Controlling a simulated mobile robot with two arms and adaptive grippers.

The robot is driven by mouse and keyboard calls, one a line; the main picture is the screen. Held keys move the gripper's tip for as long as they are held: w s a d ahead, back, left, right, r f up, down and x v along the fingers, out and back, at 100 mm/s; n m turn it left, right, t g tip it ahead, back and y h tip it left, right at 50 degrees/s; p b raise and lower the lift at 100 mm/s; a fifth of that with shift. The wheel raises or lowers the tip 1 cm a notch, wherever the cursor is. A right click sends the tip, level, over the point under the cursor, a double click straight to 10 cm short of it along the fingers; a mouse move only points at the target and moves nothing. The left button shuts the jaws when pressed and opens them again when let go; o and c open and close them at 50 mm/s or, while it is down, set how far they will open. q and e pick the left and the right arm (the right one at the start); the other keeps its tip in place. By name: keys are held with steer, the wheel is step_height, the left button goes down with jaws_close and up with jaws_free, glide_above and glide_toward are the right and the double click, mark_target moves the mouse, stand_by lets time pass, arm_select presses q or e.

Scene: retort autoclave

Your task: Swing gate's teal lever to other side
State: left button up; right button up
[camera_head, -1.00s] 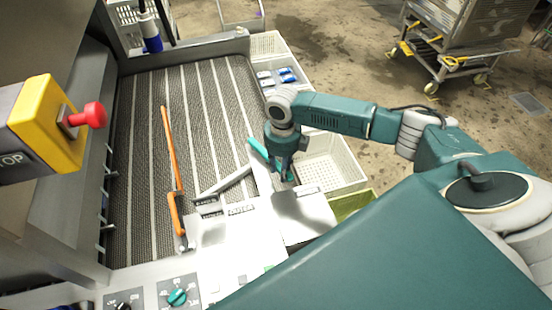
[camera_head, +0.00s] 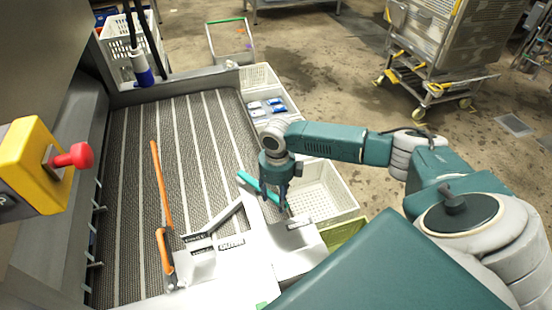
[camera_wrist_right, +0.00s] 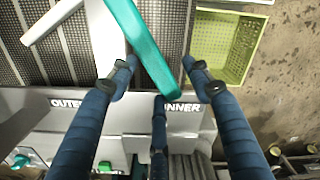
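The teal lever (camera_head: 246,180) lies at the gate's right side, beside the slatted conveyor, with my right gripper (camera_head: 287,205) over its near part. In the right wrist view the teal lever (camera_wrist_right: 148,50) runs from the top edge down to a rounded end beside the INNER label. My right gripper (camera_wrist_right: 162,75) has its fingers spread, with the lever's end between them. I see no clear grip on it. A pale gate bar (camera_head: 218,217) slants across the conveyor's near edge. The OUTER label (camera_wrist_right: 66,103) is left of INNER. My left gripper is out of view.
An orange-handled tool (camera_head: 162,190) lies on the conveyor (camera_head: 190,140). White crates (camera_head: 325,195) and a green crate (camera_head: 343,233) stand to the right. A wheeled cart (camera_head: 440,60) stands at the back right.

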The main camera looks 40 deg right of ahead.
step_height(320, 180, up, 12)
stand_by(0.7)
steer(key=shift+s+f, duration=0.1)
stand_by(0.4)
